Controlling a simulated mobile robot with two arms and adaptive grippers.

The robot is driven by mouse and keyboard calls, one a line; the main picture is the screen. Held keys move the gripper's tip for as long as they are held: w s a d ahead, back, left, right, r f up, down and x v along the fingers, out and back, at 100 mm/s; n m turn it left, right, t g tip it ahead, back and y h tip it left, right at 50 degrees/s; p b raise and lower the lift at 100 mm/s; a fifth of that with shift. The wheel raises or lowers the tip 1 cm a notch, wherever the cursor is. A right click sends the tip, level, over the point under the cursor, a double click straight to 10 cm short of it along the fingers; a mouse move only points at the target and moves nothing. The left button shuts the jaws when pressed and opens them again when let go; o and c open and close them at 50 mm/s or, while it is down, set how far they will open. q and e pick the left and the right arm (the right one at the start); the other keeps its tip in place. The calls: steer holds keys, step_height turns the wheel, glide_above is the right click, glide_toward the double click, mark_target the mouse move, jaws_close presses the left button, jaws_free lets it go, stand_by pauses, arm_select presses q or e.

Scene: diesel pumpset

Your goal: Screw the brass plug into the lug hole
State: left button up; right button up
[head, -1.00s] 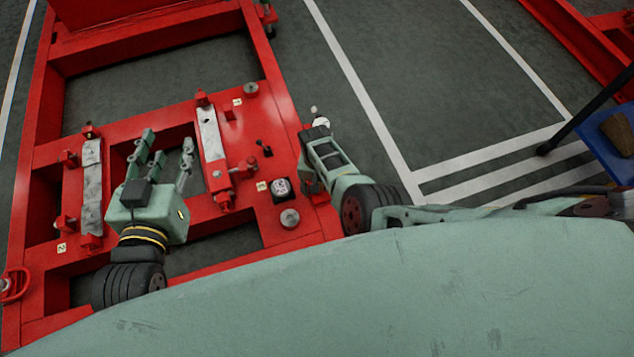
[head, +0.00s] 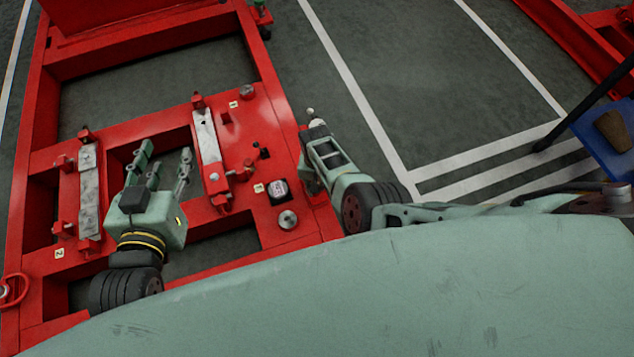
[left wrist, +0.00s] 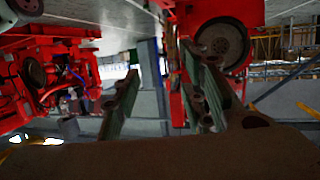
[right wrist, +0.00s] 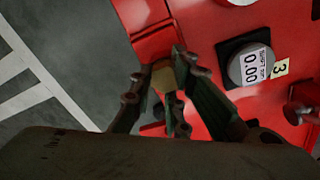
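My right gripper (right wrist: 165,85) is shut on a small tan, brass-coloured piece, the brass plug (right wrist: 163,76), held between its fingertips in the right wrist view. In the head view my right gripper (head: 316,128) is at the right edge of the red frame, with a small pale round part at its tip. Red metal of the frame lies just beyond the plug; I cannot make out the lug hole or whether the plug touches it. My left gripper (head: 160,165) is open and empty above the left part of the frame; its spread fingers show in the left wrist view (left wrist: 160,80).
Two grey metal strips (head: 207,135) (head: 89,190) lie clamped on the frame. A blue tray (head: 598,150) stands far right.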

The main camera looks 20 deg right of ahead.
jaws_close()
steer(key=shift+m, duration=0.4)
arm_select(q)
steer(key=r, duration=0.1)
steer(key=t, duration=0.1)
steer(key=r, duration=0.1)
steer(key=shift+w+d+r+t+h+b, duration=0.3)
steer(key=shift+w, duration=0.1)
arm_select(e)
steer(key=m, duration=0.5)
steer(key=shift+s+a, duration=0.15)
steer(key=o, duration=0.7)
jaws_free()
steer(key=shift+c, duration=0.2)
